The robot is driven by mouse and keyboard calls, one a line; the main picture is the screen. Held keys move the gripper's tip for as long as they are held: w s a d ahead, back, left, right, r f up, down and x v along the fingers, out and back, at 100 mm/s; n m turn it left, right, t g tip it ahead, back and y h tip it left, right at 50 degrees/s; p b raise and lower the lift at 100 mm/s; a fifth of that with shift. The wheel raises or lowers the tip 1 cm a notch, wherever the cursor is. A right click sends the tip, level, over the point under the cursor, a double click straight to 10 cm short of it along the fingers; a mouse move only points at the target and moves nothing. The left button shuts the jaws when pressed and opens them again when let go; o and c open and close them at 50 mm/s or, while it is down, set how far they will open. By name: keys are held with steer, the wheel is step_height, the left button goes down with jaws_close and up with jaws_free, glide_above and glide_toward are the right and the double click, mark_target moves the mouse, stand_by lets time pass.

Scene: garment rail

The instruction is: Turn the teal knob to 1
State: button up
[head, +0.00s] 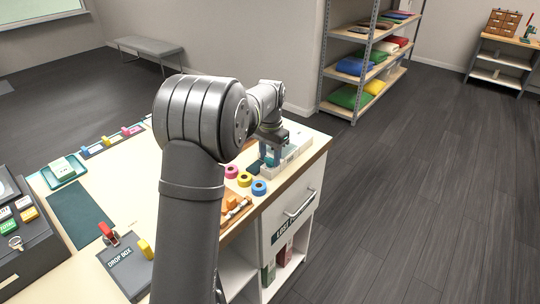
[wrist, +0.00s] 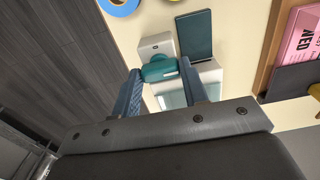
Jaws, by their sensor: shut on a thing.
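The teal knob (wrist: 158,69) shows in the wrist view between my two fingertips. It stands on a pale grey box (wrist: 156,42) on the tabletop. My gripper (wrist: 161,75) is shut on the knob, with one finger on its left and one on its right. In the head view my gripper (head: 271,158) is low over the far right corner of the table, where the knob is mostly hidden. I cannot read any number or mark around the knob.
A dark green flat block (wrist: 195,35) lies beside the grey box. Pink, yellow and blue tape rolls (head: 259,187) lie near the table's right edge. A drop box (head: 127,265) and a teal tray (head: 64,171) are at the left. The floor to the right is clear.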

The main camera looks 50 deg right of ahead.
mark_target(270, 158)
steer(key=o, duration=0.7)
steer(key=shift+r, duration=0.1)
step_height(270, 158, up, 17)
steer(key=shift+r, duration=0.15)
stand_by(0.5)
step_height(270, 158, down, 18)
steer(key=shift+r, duration=0.25)
stand_by(0.3)
steer(key=shift+r, duration=0.1)
